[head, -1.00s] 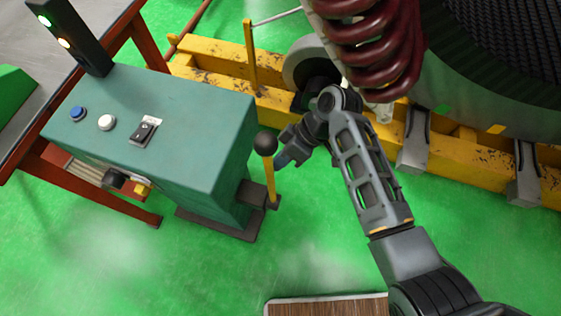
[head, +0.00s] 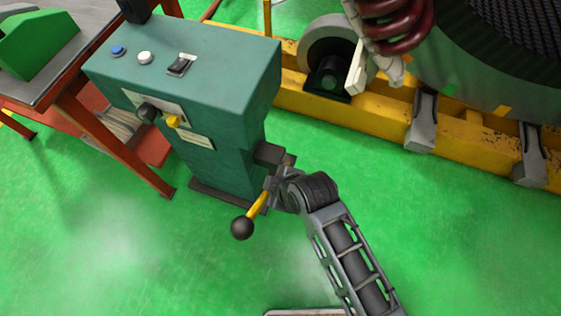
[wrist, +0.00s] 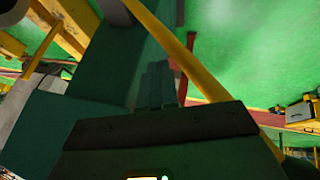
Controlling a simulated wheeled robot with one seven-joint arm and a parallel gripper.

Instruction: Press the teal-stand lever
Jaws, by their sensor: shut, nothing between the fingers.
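The teal stand (head: 225,95) is a box-shaped pedestal left of centre in the head view. Its lever (head: 257,205) is a yellow rod with a black ball knob (head: 242,228). The lever hangs tilted down and to the left from a dark bracket on the stand's right side. My gripper (head: 271,184) is at the lever's upper part, close against the rod; contact is hard to tell. My wrist hides the lever's pivot. In the wrist view, my shut, empty fingers (wrist: 159,84) lie beside the yellow rod (wrist: 185,62), which crosses diagonally.
The stand's top carries a blue button (head: 118,50), a white button (head: 145,58) and a black switch (head: 181,65). A red-legged table (head: 75,75) stands at left. A yellow frame (head: 385,125) runs behind.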

